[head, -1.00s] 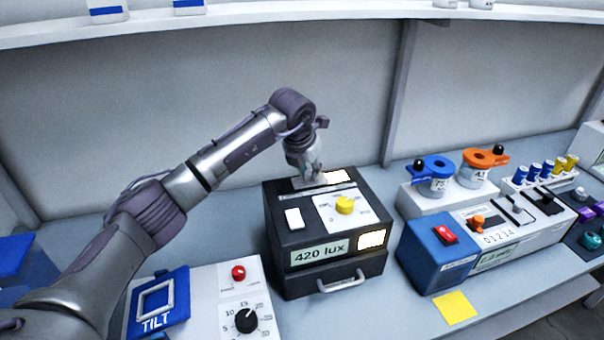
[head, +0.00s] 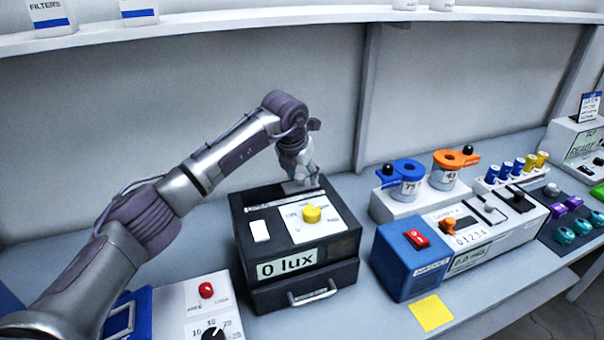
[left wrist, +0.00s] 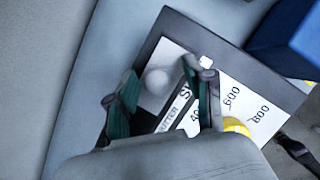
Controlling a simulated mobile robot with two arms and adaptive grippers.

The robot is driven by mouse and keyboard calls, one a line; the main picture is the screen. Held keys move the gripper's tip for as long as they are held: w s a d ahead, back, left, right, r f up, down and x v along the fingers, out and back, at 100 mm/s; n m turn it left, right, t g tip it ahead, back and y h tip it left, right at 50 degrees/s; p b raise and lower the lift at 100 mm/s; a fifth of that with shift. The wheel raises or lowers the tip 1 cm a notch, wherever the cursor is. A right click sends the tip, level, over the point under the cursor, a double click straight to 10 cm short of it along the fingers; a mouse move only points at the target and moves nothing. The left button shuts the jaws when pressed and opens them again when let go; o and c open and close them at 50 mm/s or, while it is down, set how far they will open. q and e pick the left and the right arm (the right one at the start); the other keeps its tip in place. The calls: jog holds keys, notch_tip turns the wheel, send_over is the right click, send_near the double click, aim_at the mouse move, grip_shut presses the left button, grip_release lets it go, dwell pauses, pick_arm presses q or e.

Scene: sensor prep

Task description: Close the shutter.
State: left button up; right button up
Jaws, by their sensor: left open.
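The black lamp box (head: 258,225) stands in the middle of the head view, with its display (head: 286,264) reading 0 lux. The pale shutter plate (head: 298,187) lies at the back of its top, partly hidden by my gripper. My left gripper (head: 304,176) is over this plate and open. The word on the shutter label (left wrist: 176,112) is partly hidden. My right gripper is out of view.
A yellow dial (head: 312,214) and a white switch (head: 260,231) are on the box top. A blue box with a red switch (head: 417,239) stands close on the right. A yellow note (head: 430,313) lies on the bench. A shelf (head: 250,17) runs above.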

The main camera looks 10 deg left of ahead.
pick_arm(q)
jog(key=shift+a, duration=0.1)
jog(key=v, duration=1.2)
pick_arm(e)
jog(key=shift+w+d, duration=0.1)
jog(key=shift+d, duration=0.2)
pick_arm(q)
jog(key=shift+w, duration=0.1)
